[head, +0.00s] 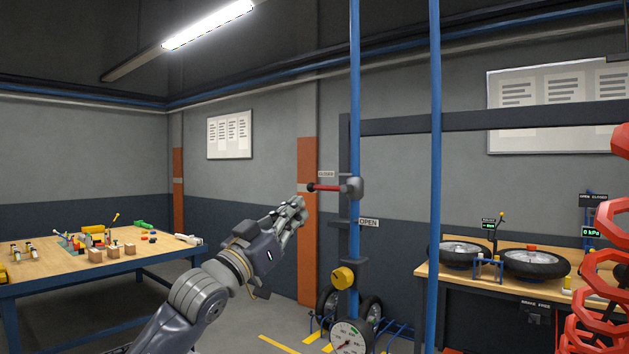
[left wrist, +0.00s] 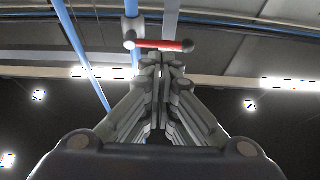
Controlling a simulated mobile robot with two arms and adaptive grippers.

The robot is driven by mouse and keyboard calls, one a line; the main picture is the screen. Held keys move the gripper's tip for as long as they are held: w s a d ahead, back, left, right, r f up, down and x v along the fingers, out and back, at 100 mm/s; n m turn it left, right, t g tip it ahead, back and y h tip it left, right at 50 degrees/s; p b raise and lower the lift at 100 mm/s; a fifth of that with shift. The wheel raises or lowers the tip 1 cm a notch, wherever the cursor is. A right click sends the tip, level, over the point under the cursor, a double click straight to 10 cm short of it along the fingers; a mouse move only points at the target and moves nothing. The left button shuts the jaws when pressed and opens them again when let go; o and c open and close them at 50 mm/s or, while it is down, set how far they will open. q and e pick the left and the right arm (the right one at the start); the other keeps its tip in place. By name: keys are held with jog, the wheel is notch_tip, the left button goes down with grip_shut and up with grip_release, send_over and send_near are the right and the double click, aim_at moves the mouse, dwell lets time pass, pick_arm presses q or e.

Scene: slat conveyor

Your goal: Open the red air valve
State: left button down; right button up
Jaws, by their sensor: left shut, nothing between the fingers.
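The red valve lever (head: 328,188) points left, roughly level, from its grey valve body (head: 354,188) on the blue upright pipe. A CLOSED label (head: 326,174) sits just above the lever, and an OPEN label (head: 369,222) sits lower, right of the pipe. My left gripper (head: 300,204) is shut and empty, just left of and slightly below the lever's dark tip. In the left wrist view, the red lever (left wrist: 160,45) lies crosswise beyond the shut fingertips (left wrist: 162,60). Whether the fingers touch it I cannot tell. My right gripper is not in view.
Below the valve are a yellow knob (head: 343,277) and a round gauge (head: 351,338). A second blue pipe (head: 434,180) stands to the right. A workbench (head: 60,272) with small parts is at left; a bench with wheels (head: 535,263) is at right.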

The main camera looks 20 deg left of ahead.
pick_arm(q)
jog(key=shift+t+h, duration=0.4)
jog(key=shift+t, duration=0.1)
jog(key=r, duration=0.1)
jog(key=a+r, duration=0.1)
jog(key=r, duration=0.1)
jog(key=s+r, duration=0.1)
jog(key=r, duration=0.1)
jog(key=shift+s+a, duration=0.1)
jog(key=shift+a, duration=0.2)
jog(key=shift+r, duration=0.1)
notch_tip(320, 180, up, 5)
jog(key=p, duration=0.6)
send_over(328, 188)
jog(key=s+a, duration=0.3)
jog(key=f, duration=0.1)
jog(key=f+p, duration=0.1)
jog(key=w+f, duration=0.1)
jog(key=f, duration=0.1)
jog(key=shift+d+p, duration=0.25)
jog(key=shift+p, duration=0.05)
jog(key=shift+f, duration=0.1)
jog(key=shift+w+f+n+y+b, duration=0.1)
jog(key=shift+n+y+b, duration=0.25)
jog(key=shift+n+y, duration=0.4)
